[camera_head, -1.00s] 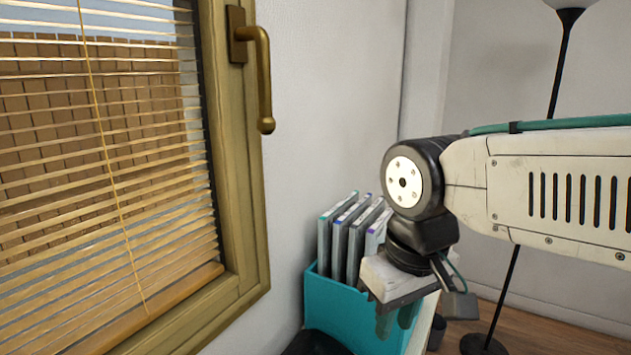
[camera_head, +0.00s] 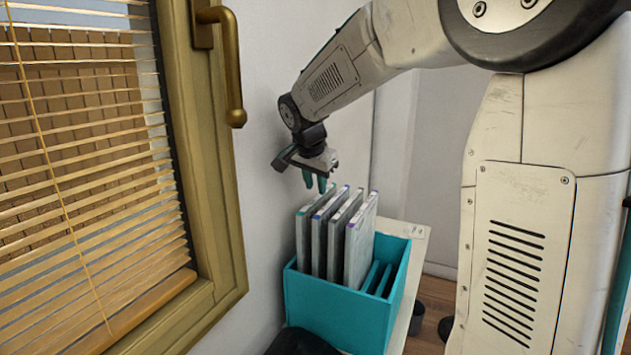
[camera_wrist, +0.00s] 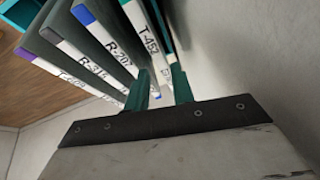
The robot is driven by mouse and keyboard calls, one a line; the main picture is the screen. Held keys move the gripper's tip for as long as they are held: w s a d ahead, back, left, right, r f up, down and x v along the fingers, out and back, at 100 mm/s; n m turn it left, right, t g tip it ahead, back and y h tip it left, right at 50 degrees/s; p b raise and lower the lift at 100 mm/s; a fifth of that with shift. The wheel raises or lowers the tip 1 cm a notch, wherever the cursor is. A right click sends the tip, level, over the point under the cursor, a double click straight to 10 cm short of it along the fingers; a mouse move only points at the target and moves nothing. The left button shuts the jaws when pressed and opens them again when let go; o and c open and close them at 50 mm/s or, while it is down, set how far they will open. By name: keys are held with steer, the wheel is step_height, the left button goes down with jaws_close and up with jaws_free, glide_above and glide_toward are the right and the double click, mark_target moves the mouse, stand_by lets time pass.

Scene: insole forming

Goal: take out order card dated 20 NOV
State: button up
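Several upright grey cards or folders stand in a teal box (camera_head: 338,310), with coloured corners at their tops. In the wrist view their spine labels read T-452 (camera_wrist: 148,32), R-202 (camera_wrist: 108,50), R-314 (camera_wrist: 85,60) and one with a purple corner (camera_wrist: 60,75) that is hard to read. No 20 NOV date is legible. My gripper (camera_head: 320,184) hangs above the far end of the cards, near the wall. In the wrist view its teal fingers (camera_wrist: 162,88) are apart, near the end of the T-452 spine. I cannot tell whether they touch it.
The box has empty slots (camera_head: 378,278) at its right side. It stands on a white surface (camera_head: 412,232) against the wall. A window with blinds (camera_head: 85,180) and a brass handle (camera_head: 229,65) is at the left. A dark bin (camera_head: 417,318) stands at the right.

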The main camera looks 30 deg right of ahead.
mark_target(318, 197)
steer(key=x, duration=0.7)
jaws_close()
step_height(318, 197, up, 21)
stand_by(2.0)
steer(key=shift+r, duration=0.15)
